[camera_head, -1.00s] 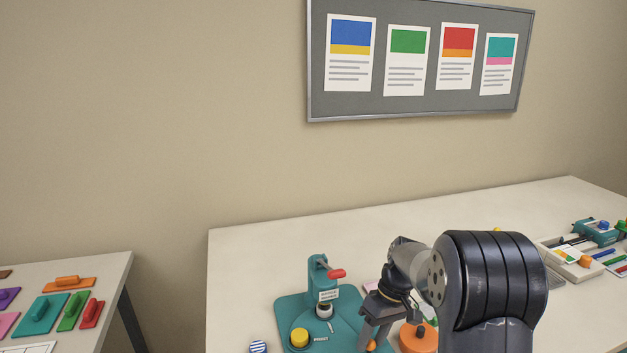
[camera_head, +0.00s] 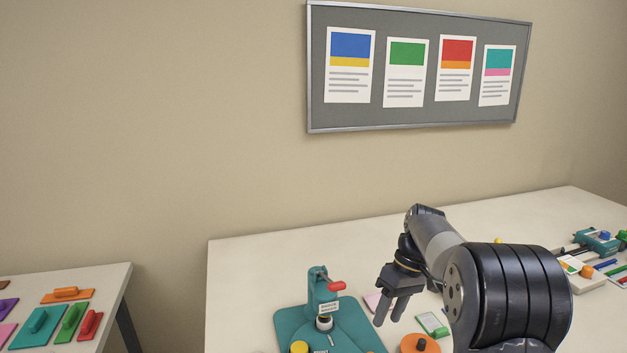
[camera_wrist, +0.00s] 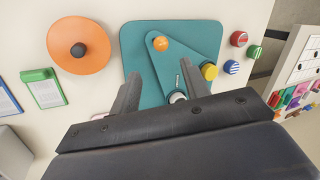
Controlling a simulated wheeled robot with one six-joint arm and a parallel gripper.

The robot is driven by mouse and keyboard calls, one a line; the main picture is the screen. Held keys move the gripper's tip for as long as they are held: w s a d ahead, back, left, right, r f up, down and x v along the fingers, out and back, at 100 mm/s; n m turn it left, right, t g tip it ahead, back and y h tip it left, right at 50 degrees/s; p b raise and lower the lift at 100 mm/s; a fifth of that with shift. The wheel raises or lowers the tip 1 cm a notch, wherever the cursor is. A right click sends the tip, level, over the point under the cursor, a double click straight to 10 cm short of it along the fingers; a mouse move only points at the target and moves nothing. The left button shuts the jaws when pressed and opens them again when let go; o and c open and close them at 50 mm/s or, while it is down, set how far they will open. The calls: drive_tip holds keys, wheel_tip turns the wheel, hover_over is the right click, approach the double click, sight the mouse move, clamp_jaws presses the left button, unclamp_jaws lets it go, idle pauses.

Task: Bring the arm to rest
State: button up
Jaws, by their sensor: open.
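My gripper (camera_head: 388,310) is open, with nothing between its fingers. In the head view it is above the table (camera_head: 262,262), to the right of the teal press (camera_head: 318,290) with a red handle, and its fingers point down. In the wrist view my two fingers (camera_wrist: 162,92) reach over the near part of the teal base plate (camera_wrist: 133,42). An orange disc with a dark knob (camera_head: 420,344) lies on the table below my arm.
A green-edged card (camera_head: 432,325) and a pink piece (camera_head: 374,301) lie near my gripper. A tray with cards (camera_head: 588,282) and a teal device (camera_head: 598,240) are at the right. A second table (camera_head: 100,279) with coloured blocks stands at the left. The table's back left is clear.

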drive_tip(key=x, duration=1)
drive_tip(key=shift+s, duration=0.15)
drive_tip(key=shift+s+a+r+m+t+b, duration=0.1)
drive_tip(key=shift+s+a+m+t+b, duration=0.35)
drive_tip(key=shift+m, duration=0.65)
drive_tip(key=shift+s, duration=0.2)
